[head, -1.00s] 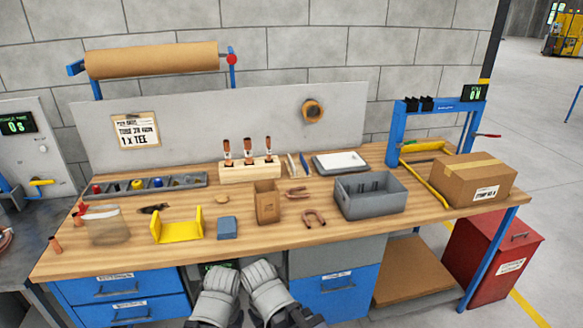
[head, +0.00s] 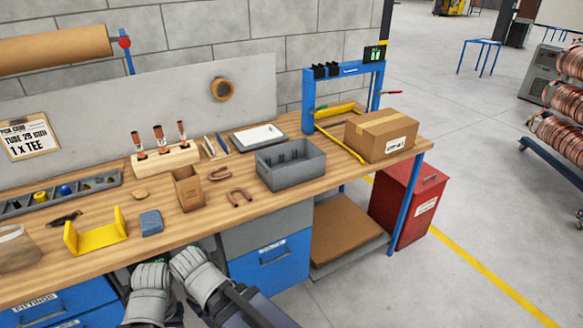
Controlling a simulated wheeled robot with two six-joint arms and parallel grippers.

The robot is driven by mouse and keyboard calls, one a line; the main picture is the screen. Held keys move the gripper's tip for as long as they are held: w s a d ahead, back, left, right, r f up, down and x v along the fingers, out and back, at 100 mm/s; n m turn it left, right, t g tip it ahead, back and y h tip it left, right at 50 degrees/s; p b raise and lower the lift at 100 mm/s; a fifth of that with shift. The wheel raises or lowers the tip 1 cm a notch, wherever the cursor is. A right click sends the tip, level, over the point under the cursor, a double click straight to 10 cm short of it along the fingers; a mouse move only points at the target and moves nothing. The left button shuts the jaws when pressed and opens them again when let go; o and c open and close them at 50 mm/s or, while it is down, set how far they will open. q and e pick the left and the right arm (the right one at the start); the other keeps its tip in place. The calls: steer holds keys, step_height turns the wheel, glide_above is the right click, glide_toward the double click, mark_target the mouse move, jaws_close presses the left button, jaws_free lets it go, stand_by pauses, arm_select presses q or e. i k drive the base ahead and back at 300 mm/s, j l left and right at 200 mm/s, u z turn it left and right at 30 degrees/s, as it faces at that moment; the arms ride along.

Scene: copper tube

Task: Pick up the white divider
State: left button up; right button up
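No piece is plainly recognisable as the white divider. A flat white piece (head: 259,136) lies on a dark shallow tray at the back of the bench, behind the grey bin; I cannot tell whether it is the divider. The grey open bin (head: 290,178) has upright dark parts inside, hard to make out. My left gripper (head: 150,275) and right gripper (head: 190,262) are side by side at the bench's front edge, low in the view, well apart from the white piece. Their fingertips are not clear, and nothing is visibly held.
The wooden bench (head: 270,203) holds a wooden block with copper pieces (head: 165,158), a cardboard bin (head: 187,189), copper bends (head: 240,197), a yellow cradle (head: 97,240) and a blue block (head: 150,222). A blue frame (head: 309,100) and carton (head: 381,135) stand right. A red cabinet (head: 408,200) is beyond.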

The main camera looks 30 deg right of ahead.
mark_target(210, 148)
steer(key=i+l+u, duration=0.15)
steer(key=l, duration=0.45)
steer(key=i+l+u, duration=0.1)
steer(key=l, duration=0.5)
steer(key=i+l+u, duration=0.15)
steer(key=l, duration=0.5)
steer(key=k, duration=0.05)
